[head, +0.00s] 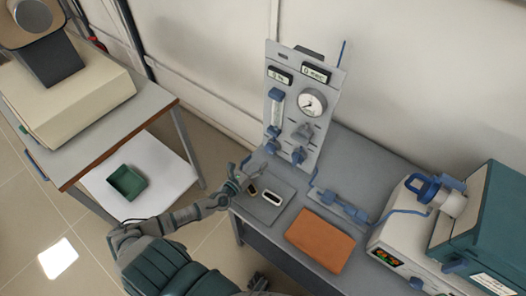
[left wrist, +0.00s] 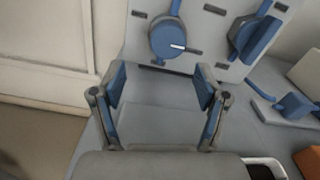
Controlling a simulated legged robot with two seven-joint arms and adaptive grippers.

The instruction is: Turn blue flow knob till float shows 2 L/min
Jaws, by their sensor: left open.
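The grey panel (head: 318,131) stands upright on the bench. It carries a clear flow tube (head: 275,108) at its left side; the float is too small to read. A round blue knob (head: 271,147) sits below the tube, and it also shows in the left wrist view (left wrist: 172,38) with a white mark. A second blue knob (head: 299,155) sits to its right, also in the left wrist view (left wrist: 255,38). My left gripper (head: 242,172) is open and empty, in front of and below the panel. In the left wrist view its fingers (left wrist: 162,85) are apart, short of the first knob.
A round gauge (head: 312,102) and small displays sit higher on the panel. A grey plate (head: 265,207), an orange pad (head: 320,239) and a white device (head: 405,240) lie on the bench. A dark part of mine shows at the bottom edge, perhaps the right gripper. A side table (head: 145,100) stands left.

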